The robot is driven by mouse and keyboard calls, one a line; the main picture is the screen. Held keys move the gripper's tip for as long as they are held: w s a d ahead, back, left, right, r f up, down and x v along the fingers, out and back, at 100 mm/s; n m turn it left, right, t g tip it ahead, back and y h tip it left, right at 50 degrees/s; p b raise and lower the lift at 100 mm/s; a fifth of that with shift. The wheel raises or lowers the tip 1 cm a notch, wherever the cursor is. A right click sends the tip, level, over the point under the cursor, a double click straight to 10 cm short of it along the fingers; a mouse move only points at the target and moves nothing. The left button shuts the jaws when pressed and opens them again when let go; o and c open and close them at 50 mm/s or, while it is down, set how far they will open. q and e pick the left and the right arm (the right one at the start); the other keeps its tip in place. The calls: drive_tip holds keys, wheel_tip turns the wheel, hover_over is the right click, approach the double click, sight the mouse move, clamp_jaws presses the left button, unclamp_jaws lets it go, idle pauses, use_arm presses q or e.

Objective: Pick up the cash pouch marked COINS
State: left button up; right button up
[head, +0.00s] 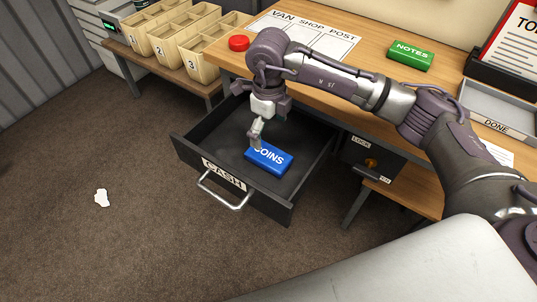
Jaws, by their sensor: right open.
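The blue cash pouch marked COINS (270,161) lies flat on the floor of the open black drawer labelled CASH (192,151). My right arm reaches across the desk from the right, and its gripper (256,138) points down into the drawer. The gripper is open, at the pouch's far left edge, and covers the start of its lettering. I cannot tell whether a finger touches the pouch. My left gripper is not in view.
A green NOTES pouch (410,54) lies on the wooden desk (335,87). A red round object (238,43) sits at the desk's left end beside a VAN SHOP POST sheet (312,38). Numbered wooden crates (197,70) stand on a low bench. A DONE tray (500,105) is at right.

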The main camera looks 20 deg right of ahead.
sight(269, 154)
wheel_tip(269, 154, down, 3)
drive_tip(key=shift+a+f, duration=0.1)
drive_tip(key=shift+f, duration=2.85)
drive_tip(key=c, duration=1.3)
drive_tip(key=shift+r, duration=0.1)
drive_tip(key=shift+c, duration=0.2)
